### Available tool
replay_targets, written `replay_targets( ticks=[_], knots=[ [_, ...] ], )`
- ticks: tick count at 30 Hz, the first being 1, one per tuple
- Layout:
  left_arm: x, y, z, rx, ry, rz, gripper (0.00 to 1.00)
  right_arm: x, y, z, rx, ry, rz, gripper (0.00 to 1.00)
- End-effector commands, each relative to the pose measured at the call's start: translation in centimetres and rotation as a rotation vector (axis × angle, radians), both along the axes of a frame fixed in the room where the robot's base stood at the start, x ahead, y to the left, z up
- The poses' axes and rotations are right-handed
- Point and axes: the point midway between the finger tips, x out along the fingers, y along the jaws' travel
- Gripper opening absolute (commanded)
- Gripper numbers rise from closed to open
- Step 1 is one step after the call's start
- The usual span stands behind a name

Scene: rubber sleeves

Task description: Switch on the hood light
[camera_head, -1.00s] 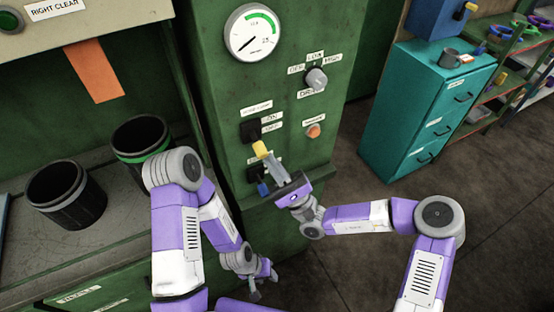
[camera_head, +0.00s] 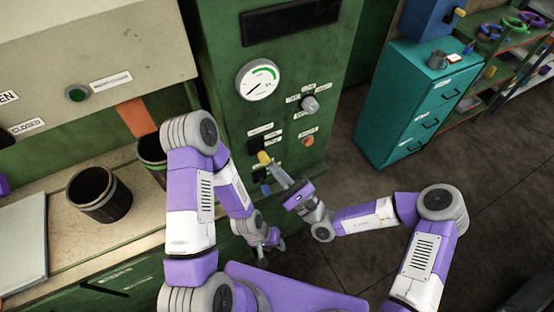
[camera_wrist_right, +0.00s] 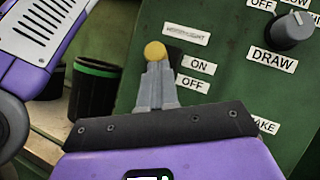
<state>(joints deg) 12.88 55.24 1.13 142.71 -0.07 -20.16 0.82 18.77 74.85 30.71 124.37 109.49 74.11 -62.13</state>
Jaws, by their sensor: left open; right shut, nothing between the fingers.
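The hood light switch is a dark plate (camera_head: 254,145) on the green panel, with ON and OFF labels beside it. Its yellow-tipped lever (camera_head: 264,158) sticks out; the tip also shows in the right wrist view (camera_wrist_right: 155,50). My right gripper (camera_head: 272,168) is shut and empty, its fingertips right at the yellow tip from below. I cannot tell whether they touch, or which way the lever is set. The fingers partly hide the switch. The bench (camera_head: 135,216) under the hood looks warmly lit. My left gripper (camera_head: 267,247) hangs low before the panel, open and empty.
A second switch with a blue lever (camera_head: 265,189) sits just below. An orange button (camera_head: 308,140), a draw knob (camera_head: 310,104) and a gauge (camera_head: 257,80) are on the panel. A black sleeve (camera_head: 98,200) stands on the bench. A teal cabinet (camera_head: 400,110) stands at right.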

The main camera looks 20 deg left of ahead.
Motion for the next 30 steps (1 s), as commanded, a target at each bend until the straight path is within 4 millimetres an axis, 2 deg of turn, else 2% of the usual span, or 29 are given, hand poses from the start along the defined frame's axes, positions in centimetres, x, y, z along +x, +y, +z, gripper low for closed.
replay_targets(
  ticks=[1, 3, 11, 17, 19, 24, 30],
  knots=[
    [0.0, 0.0, 1.6, 0.000, 0.000, 0.000, 0.43, -0.1, 0.0, 0.9, -0.015, 0.016, 0.001, 0.00],
    [0.0, 0.0, 2.1, 0.000, 0.000, 0.000, 0.43, -0.1, 0.0, 0.8, -0.030, 0.033, 0.001, 0.00],
    [0.0, 0.0, 1.2, 0.000, 0.001, 0.000, 0.43, 0.0, -0.1, -0.1, -0.027, 0.029, 0.000, 0.00],
    [0.0, 0.0, -0.1, 0.000, 0.000, 0.000, 0.43, 0.1, -1.3, -2.5, -0.028, 0.031, 0.005, 0.00],
    [0.0, 0.0, -0.9, 0.000, 0.000, 0.000, 0.43, 0.1, -2.0, -3.9, -0.029, 0.031, 0.009, 0.00],
    [0.0, 0.0, -0.8, 0.000, 0.000, 0.000, 0.43, -1.7, -5.6, -4.9, -0.029, 0.032, 0.007, 0.00],
    [0.0, 0.0, -1.2, 0.000, 0.000, 0.000, 0.43, -3.2, -8.7, -6.2, -0.028, 0.030, 0.008, 0.00]
  ],
)
